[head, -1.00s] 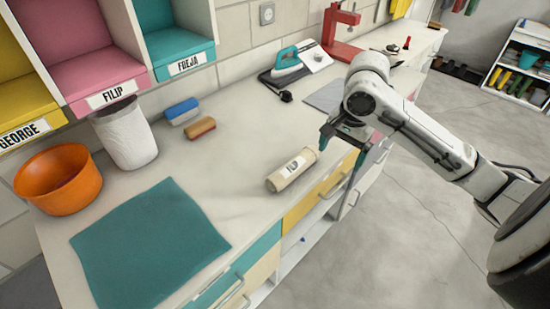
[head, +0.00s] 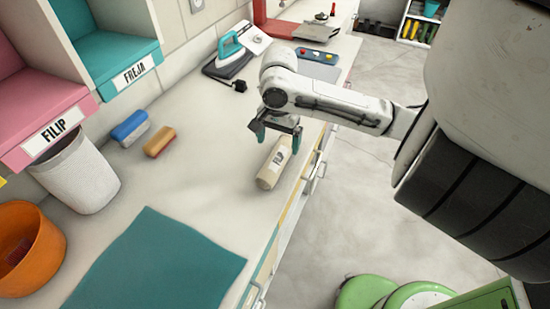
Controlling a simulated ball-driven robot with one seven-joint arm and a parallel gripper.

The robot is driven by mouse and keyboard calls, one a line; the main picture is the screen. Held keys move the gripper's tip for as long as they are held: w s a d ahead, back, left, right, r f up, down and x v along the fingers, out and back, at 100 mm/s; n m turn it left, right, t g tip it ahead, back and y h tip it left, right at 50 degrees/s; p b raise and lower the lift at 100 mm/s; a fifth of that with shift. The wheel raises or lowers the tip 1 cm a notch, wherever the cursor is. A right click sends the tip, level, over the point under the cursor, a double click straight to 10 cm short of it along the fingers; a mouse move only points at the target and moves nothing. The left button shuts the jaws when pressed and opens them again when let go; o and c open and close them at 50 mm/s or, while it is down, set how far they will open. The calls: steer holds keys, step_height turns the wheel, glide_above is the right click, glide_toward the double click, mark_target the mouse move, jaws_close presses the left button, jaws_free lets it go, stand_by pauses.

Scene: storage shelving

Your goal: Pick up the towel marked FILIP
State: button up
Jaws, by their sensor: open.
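The towel marked FILIP (head: 272,168) is a cream roll with a dark printed label. It lies on the white counter near its front edge. My gripper (head: 277,140) is open, pointing down, just behind the roll's far end. One teal fingertip shows to the left of the roll and the other to its right. I cannot tell whether either finger touches it. A pink cubby labelled FILIP (head: 42,108) is at the upper left.
A teal cloth (head: 160,268) lies flat on the counter's near part. A white bin (head: 80,175), an orange bowl (head: 30,250), a blue brush (head: 129,127) and a brown one (head: 160,142) stand to the left. An iron (head: 231,47) is at the back.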

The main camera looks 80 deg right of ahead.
mark_target(277, 153)
steer(key=shift+a+f+p, duration=0.15)
steer(key=shift+a+f, duration=0.05)
steer(key=shift+f, duration=1.25)
steer(key=shift+a+f+p, duration=0.15)
steer(key=shift+f, duration=1.3)
steer(key=shift+c, duration=0.3)
steer(key=shift+w, duration=0.1)
steer(key=c, duration=1.2)
